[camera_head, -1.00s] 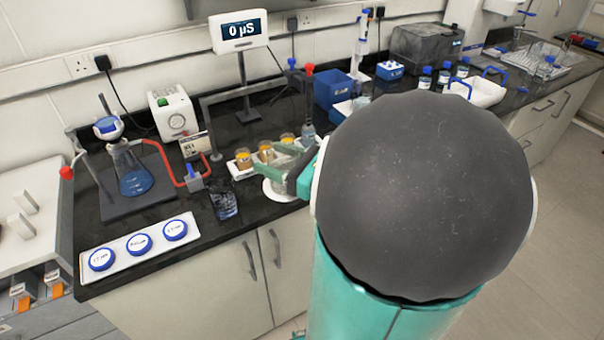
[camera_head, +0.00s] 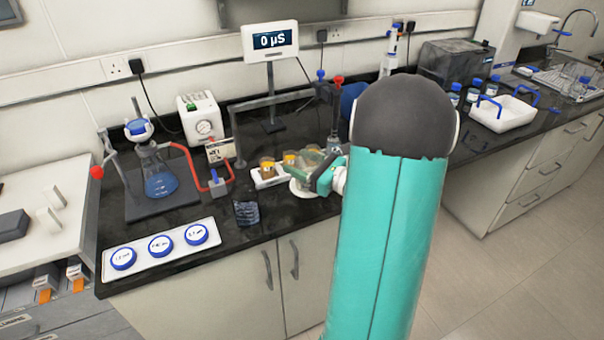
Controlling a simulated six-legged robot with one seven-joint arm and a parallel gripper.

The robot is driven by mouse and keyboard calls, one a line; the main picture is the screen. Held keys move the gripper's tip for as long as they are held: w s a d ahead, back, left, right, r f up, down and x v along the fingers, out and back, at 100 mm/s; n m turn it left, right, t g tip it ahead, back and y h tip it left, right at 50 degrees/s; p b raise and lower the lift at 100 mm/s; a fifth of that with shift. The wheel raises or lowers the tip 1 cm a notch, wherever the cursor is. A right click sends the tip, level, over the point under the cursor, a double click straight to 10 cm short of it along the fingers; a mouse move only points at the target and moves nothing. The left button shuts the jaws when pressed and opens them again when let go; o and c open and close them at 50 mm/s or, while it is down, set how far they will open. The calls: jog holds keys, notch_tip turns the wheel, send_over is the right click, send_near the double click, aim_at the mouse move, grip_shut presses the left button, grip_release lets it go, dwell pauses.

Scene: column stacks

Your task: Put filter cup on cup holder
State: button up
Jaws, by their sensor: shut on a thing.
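My gripper (camera_head: 312,174), with pale green fingers, is over the black bench near its front edge. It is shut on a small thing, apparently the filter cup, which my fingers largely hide. Beside it on the left is a white holder (camera_head: 260,183) with small amber cups (camera_head: 267,166), likely the cup holder; whether the held thing touches it I cannot tell. A white round dish or base (camera_head: 303,191) shows partly under my gripper. My own teal arm blocks the bench to the right of it.
A flask (camera_head: 158,178) with blue liquid stands on a dark plate at left. A white tray (camera_head: 187,258) with blue-lidded dishes is at the front left. A display reading 0 µS (camera_head: 270,42) stands behind.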

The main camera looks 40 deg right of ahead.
jog(key=shift+w+d+f, duration=0.45)
jog(key=shift+w+f, duration=0.1)
jog(key=shift+f, duration=1.85)
jog(key=shift+f, duration=0.15)
jog(key=o, duration=1)
jog(key=shift+d+r, duration=0.1)
jog(key=shift+r, duration=0.1)
jog(key=v, duration=1.2)
